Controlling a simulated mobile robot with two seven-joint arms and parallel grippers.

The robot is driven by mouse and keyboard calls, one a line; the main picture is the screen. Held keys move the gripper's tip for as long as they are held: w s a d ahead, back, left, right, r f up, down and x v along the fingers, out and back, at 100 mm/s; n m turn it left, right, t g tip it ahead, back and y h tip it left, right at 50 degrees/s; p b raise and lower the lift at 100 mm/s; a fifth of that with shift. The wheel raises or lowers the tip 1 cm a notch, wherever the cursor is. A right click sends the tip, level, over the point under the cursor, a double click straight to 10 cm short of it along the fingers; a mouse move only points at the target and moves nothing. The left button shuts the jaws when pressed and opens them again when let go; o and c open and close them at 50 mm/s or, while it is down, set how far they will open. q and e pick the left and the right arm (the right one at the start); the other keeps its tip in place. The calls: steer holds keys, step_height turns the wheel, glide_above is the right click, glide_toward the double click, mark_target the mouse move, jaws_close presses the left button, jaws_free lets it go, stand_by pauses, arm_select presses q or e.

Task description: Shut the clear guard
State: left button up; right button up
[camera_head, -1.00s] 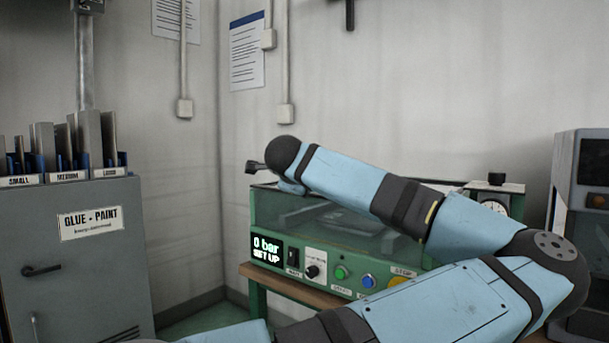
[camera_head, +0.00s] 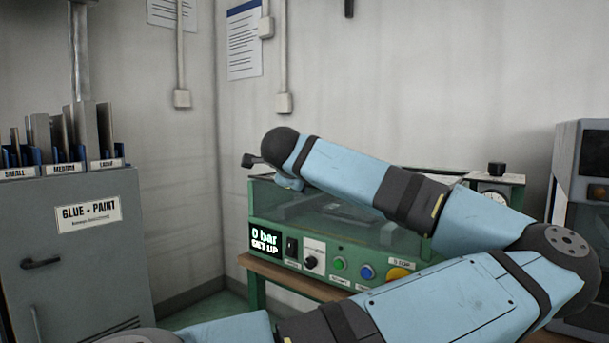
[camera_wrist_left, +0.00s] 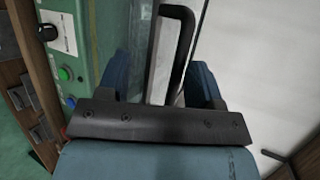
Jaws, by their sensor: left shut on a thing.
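The clear guard (camera_head: 335,222) is a tinted see-through panel on the green press, above its control strip; my arm crosses in front of its upper part. In the left wrist view it shows as a greenish pane (camera_wrist_left: 128,30) beside the green control panel. A black bent handle (camera_wrist_left: 180,14) runs down between the fingers of my left gripper (camera_wrist_left: 156,72), which is shut on it; the contact itself is partly hidden behind the dark gripper body. My right gripper is not in view.
The press display (camera_head: 265,240) reads "0 bar SET UP", beside knobs and coloured buttons. A gauge (camera_head: 494,196) stands behind the arm. A grey glue and paint cabinet (camera_head: 75,250) is at left, a dark machine (camera_head: 585,200) at right.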

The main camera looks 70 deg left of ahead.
arm_select(q)
steer(key=p+v, duration=0.2)
steer(key=v, duration=1)
steer(key=shift+s+r+p, duration=0.15)
steer(key=shift+s+p, duration=0.05)
steer(key=shift+p, duration=0.2)
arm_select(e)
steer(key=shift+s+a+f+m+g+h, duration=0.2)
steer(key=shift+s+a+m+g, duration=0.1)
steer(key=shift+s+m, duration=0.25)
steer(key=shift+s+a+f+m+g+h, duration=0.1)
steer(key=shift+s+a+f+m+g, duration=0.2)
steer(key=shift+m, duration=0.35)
arm_select(q)
steer(key=shift+d, duration=0.1)
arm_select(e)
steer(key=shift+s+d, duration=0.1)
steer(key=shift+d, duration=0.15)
